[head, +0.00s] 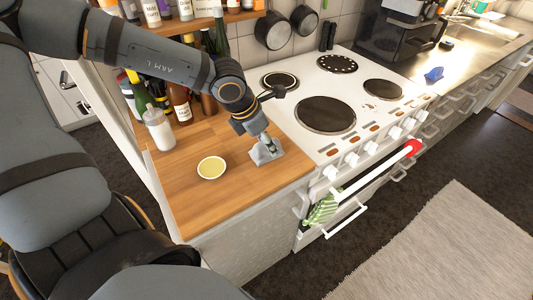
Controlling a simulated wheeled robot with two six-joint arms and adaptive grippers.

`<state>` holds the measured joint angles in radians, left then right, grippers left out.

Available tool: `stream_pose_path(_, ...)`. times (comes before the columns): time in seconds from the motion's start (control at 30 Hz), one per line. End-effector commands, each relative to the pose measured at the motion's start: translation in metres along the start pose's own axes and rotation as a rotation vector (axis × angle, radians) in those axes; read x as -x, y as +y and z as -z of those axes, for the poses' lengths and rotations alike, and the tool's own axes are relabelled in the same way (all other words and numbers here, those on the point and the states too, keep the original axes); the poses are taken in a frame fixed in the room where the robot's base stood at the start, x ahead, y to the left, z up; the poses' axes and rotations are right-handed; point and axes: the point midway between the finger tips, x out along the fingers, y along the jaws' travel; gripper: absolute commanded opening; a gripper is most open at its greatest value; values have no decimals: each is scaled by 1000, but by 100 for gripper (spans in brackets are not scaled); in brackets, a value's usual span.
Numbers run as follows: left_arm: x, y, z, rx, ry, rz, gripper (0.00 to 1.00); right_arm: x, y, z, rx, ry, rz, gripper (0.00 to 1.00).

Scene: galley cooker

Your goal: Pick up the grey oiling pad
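The grey oiling pad (265,155) is a small light-grey piece on the wooden counter, near the edge beside the cooker. My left gripper (268,143) points down right at it, with its fingertips at the pad's upper part. The fingers are small and partly merge with the pad, so I cannot tell whether they are closed on it. The pad appears to be at counter level. My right gripper is not in view.
A small white dish of yellow oil (211,168) stands left of the pad. A white-capped bottle (158,130) and several dark bottles stand behind. The white cooker (345,110) with its hotplates adjoins on the right. The front of the wooden counter (215,210) is clear.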

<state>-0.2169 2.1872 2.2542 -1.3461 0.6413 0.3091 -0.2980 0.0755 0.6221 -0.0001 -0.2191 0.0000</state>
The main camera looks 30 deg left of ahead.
Motion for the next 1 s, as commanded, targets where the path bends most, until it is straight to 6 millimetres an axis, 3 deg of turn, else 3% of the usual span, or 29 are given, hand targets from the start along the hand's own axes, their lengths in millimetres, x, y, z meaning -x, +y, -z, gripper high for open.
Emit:
stream_pose_path(0.3, -4, 0, 0, 1, -1, 1, 51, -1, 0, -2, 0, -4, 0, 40)
stream_pose_path(0.67, -4, 0, 0, 1, -1, 1, 2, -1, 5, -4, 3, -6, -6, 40)
stream_pose_path(1.0, -2, 0, -1, 1, -1, 0, 0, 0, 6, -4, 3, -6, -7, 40)
